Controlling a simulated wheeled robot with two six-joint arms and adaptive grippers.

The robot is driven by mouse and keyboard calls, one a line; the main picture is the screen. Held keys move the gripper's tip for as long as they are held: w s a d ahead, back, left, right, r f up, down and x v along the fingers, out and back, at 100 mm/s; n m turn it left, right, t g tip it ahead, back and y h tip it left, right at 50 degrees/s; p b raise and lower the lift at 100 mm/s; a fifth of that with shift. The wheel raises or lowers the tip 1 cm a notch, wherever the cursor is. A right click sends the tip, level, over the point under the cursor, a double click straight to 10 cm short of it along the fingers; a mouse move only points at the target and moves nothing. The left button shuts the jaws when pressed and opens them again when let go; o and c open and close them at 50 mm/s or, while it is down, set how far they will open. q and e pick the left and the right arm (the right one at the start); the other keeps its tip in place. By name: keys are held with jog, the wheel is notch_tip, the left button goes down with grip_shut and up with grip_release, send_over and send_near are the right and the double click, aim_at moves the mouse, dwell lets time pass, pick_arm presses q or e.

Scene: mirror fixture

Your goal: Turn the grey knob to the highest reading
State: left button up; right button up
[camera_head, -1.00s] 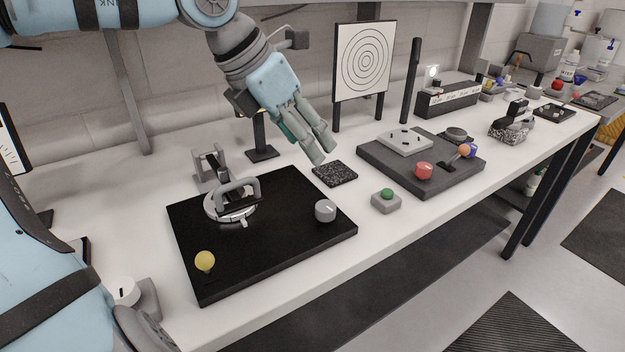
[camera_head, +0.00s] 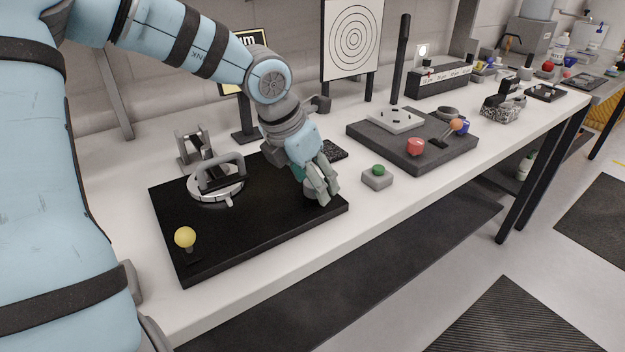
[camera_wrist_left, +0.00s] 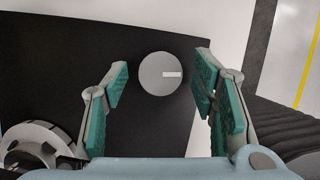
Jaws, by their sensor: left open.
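The grey knob (camera_wrist_left: 158,84) is a round cap with a white mark pointing right in the left wrist view. It stands on the black board (camera_head: 225,243) near its right end. In the head view the knob (camera_head: 310,190) is mostly hidden behind my left fingers. My left gripper (camera_head: 322,188) is open and points down at the knob. In the left wrist view the teal pads are on either side of the knob, with gaps showing on both sides. A display (camera_head: 248,40) stands behind my arm, mostly covered, and its reading cannot be made out. My right gripper is not in view.
The board also carries a metal ring with a handle (camera_head: 220,175) and a yellow ball knob (camera_head: 185,237). A green button (camera_head: 378,170) on a grey block stands just right of the board. A dark panel (camera_head: 365,134) with a red knob (camera_head: 415,147) lies farther right.

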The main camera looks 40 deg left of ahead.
pick_arm(q)
jog(key=shift+c, duration=0.3)
jog(key=shift+d, duration=0.1)
jog(key=c, duration=1.1)
